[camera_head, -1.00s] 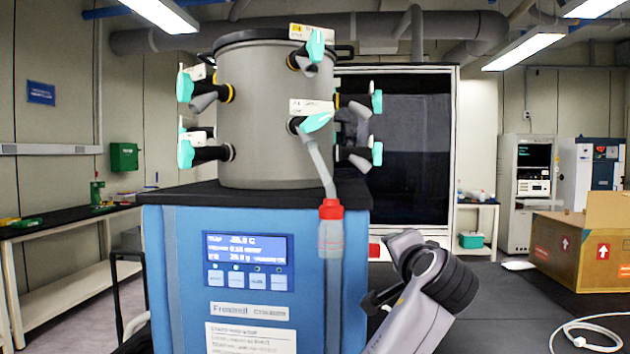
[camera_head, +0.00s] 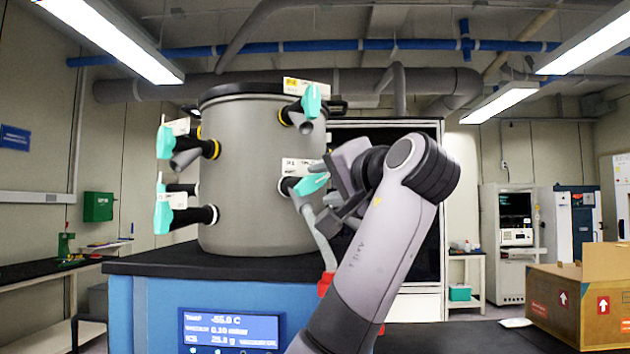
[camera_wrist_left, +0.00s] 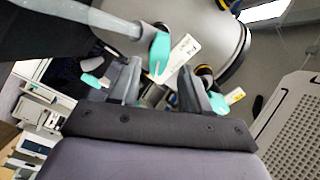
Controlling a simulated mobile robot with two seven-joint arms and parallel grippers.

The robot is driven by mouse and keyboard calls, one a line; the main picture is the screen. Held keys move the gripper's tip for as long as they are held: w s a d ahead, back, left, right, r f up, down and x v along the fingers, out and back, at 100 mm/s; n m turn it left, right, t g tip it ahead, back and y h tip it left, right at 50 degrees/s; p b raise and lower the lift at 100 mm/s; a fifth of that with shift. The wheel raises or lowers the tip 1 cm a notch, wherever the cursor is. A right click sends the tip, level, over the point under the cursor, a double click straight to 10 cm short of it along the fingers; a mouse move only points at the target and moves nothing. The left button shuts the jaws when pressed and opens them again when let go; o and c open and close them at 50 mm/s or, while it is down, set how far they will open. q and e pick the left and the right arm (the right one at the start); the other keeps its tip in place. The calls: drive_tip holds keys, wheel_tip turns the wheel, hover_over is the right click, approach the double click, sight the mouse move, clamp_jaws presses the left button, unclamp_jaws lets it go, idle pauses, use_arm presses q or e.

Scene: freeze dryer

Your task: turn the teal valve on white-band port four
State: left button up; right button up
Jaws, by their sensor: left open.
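The teal valve (camera_head: 311,184) is on the lower front port of the grey chamber, with a white label (camera_head: 300,167) above it whose print is too small to read surely. A grey hose (camera_head: 318,232) hangs from this port. My left gripper (camera_head: 331,197) is open just right of the valve, its fingers pointing at it. In the left wrist view the teal valve (camera_wrist_left: 160,52) lies just beyond the gap between the open fingers (camera_wrist_left: 163,78), apparently not gripped. Whether a finger touches it, I cannot tell. The port's band is mostly hidden. My right gripper is not in view.
The grey chamber (camera_head: 250,150) stands on a blue freeze dryer with a display (camera_head: 230,330). Other teal valves sit at the upper front (camera_head: 311,100) and on the left side (camera_head: 163,212). A cardboard box (camera_head: 575,305) is on the dark bench at right.

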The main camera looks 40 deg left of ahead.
sight(317, 185)
use_arm(q)
drive_tip(key=shift+p+x, duration=0.55)
drive_tip(key=shift+x, duration=1.8)
clamp_jaws()
drive_tip(key=n, duration=0.5)
drive_tip(key=shift+w+f+n, duration=0.1)
drive_tip(key=shift+f+n, duration=0.05)
drive_tip(key=shift+n, duration=0.15)
drive_tip(key=n, duration=0.6)
drive_tip(key=shift+w+d, duration=0.15)
drive_tip(key=n, duration=0.6)
drive_tip(key=shift+n, duration=0.3)
drive_tip(key=n, duration=0.5)
drive_tip(key=shift+w+n, duration=0.15)
drive_tip(key=shift+n, duration=0.15)
